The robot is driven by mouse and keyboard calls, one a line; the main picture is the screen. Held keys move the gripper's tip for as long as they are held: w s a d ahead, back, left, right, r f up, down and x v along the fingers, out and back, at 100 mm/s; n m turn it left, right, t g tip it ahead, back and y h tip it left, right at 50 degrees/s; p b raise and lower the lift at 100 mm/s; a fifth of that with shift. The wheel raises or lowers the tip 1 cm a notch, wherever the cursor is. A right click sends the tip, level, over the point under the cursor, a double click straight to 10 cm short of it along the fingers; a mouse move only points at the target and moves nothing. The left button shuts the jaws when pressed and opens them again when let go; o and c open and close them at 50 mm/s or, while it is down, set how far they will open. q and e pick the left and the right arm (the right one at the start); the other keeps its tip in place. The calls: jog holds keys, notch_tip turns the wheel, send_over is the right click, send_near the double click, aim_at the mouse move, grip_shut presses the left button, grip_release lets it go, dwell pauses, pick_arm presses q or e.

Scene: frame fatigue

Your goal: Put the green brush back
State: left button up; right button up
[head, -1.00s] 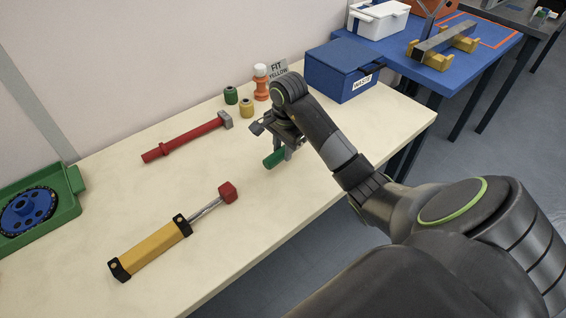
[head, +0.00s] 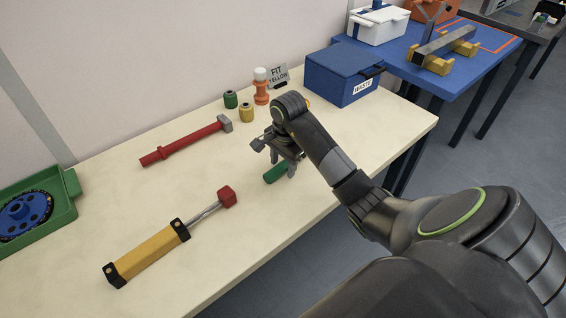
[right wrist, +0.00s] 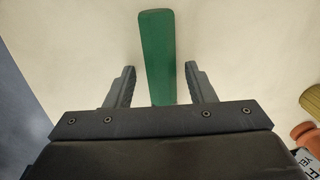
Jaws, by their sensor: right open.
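The green brush (head: 275,173) lies on the pale workbench near its front edge, partly hidden by my right gripper in the head view. In the right wrist view its green handle (right wrist: 157,50) points up the picture and runs down between the two fingers; its lower end is hidden behind the gripper body. My right gripper (head: 281,165) is open above the brush, with one finger on each side and a visible gap to both. My left gripper is not in view.
A red hammer (head: 185,141) and a yellow-handled tool (head: 148,253) lie to the left. Green (head: 231,99) and yellow (head: 246,112) spools, an orange bottle (head: 261,92) and a "FIT YELLOW" sign (head: 279,75) stand behind. A blue waste box (head: 338,75) is at the back right.

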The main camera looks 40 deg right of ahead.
aim_at(284, 164)
jog(key=shift+p, duration=0.45)
jog(key=shift+r, duration=0.7)
notch_tip(284, 164, up, 5)
jog(key=p, duration=0.2)
jog(key=shift+s+d+f+p, duration=0.1)
jog(key=shift+d+p, duration=0.05)
jog(key=shift+p, duration=0.25)
notch_tip(284, 164, up, 11)
jog(key=s+p, duration=0.1)
jog(key=p, duration=1)
